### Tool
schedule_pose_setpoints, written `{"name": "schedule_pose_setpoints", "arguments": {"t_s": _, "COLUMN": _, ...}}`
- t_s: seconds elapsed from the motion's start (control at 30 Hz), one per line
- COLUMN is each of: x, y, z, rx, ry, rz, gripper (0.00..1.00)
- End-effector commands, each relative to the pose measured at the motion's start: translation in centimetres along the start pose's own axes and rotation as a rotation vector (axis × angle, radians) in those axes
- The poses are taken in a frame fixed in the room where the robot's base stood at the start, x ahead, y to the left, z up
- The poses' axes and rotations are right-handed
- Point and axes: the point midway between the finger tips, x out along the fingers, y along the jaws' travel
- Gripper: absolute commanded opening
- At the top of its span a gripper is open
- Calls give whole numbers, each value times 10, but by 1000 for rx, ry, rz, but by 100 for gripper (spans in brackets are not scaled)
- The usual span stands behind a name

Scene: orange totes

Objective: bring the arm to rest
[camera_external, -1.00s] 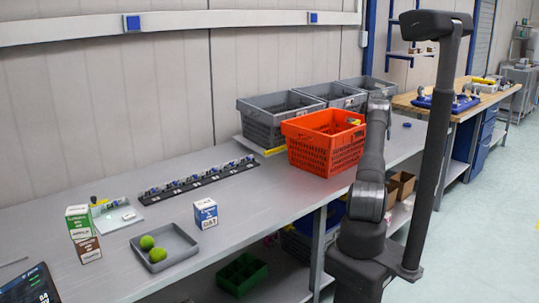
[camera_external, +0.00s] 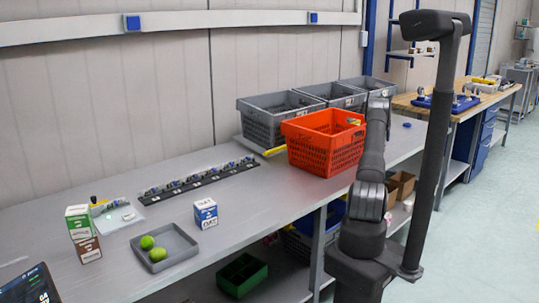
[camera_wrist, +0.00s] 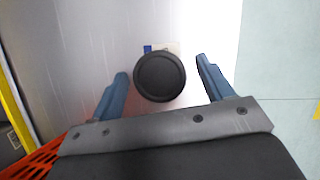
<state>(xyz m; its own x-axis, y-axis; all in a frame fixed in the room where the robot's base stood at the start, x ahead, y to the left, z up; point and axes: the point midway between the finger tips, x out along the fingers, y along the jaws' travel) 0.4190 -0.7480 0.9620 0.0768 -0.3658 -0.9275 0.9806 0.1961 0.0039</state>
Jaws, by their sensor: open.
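My gripper (camera_wrist: 162,68) shows in the wrist view with its two blue fingers spread apart. A dark round object (camera_wrist: 160,76) shows between the fingers; no contact with either finger is visible, and I cannot tell what it is. In the external view my arm stands upright beside the bench, its upper end just right of the orange tote (camera_external: 322,155). The gripper's fingers cannot be made out there. A red-orange edge of the tote (camera_wrist: 32,160) also shows at the lower left of the wrist view.
Grey crates (camera_external: 262,132) stand behind the tote. A grey tray (camera_external: 180,258) with two green balls, small boxes (camera_external: 205,213) and a black strip (camera_external: 200,181) of small parts lie on the bench to the left. A dark pole stands right of my arm.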

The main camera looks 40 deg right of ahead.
Motion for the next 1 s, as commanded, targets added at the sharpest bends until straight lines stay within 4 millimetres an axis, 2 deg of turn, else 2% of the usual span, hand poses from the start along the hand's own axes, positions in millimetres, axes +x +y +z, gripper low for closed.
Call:
{"name": "schedule_pose_setpoints", "arguments": {"t_s": 0.03, "x": -18, "y": 1, "z": 4, "rx": 1, "ry": -12, "rz": 4, "gripper": 73}}
{"name": "schedule_pose_setpoints", "arguments": {"t_s": 0.2, "x": -51, "y": 1, "z": 6, "rx": 1, "ry": -11, "rz": 3, "gripper": 73}}
{"name": "schedule_pose_setpoints", "arguments": {"t_s": 0.6, "x": -111, "y": 1, "z": 30, "rx": 0, "ry": -9, "rz": 3, "gripper": 73}}
{"name": "schedule_pose_setpoints", "arguments": {"t_s": 1.0, "x": -38, "y": 0, "z": 1, "rx": 0, "ry": -5, "rz": 2, "gripper": 73}}
